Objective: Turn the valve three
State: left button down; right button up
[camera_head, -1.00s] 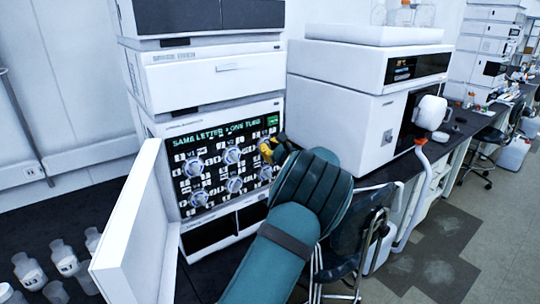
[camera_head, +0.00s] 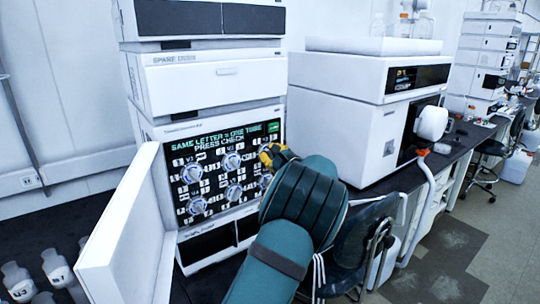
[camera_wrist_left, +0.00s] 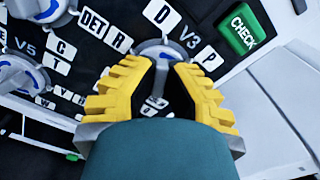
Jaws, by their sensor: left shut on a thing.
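The black valve panel (camera_head: 202,165) on the front of the white stack carries several round grey-and-blue valves among white letter labels. Its green text reads "SAME LETTER = ONE TUBE" and "PRESS CHECK". Valve three (camera_wrist_left: 162,51), marked V3, is at the upper right of the panel, beside the green CHECK button (camera_wrist_left: 239,29). My left gripper (camera_wrist_left: 163,66) has its yellow fingers on both sides of valve three and is shut on it. In the head view this gripper (camera_head: 268,153) and its arm hide valve three. My right gripper is not in view.
A white upright panel (camera_head: 125,235) stands left of the valve panel. White-capped bottles (camera_head: 55,268) stand at the lower left. A white instrument (camera_head: 340,130) stands on the bench to the right, with a dark chair (camera_head: 360,240) in front.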

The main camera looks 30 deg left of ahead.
pick_arm(q)
jog(key=shift+r, duration=0.1)
jog(key=c, duration=1)
grip_release()
jog(key=shift+a, duration=0.1)
jog(key=v, duration=1.2)
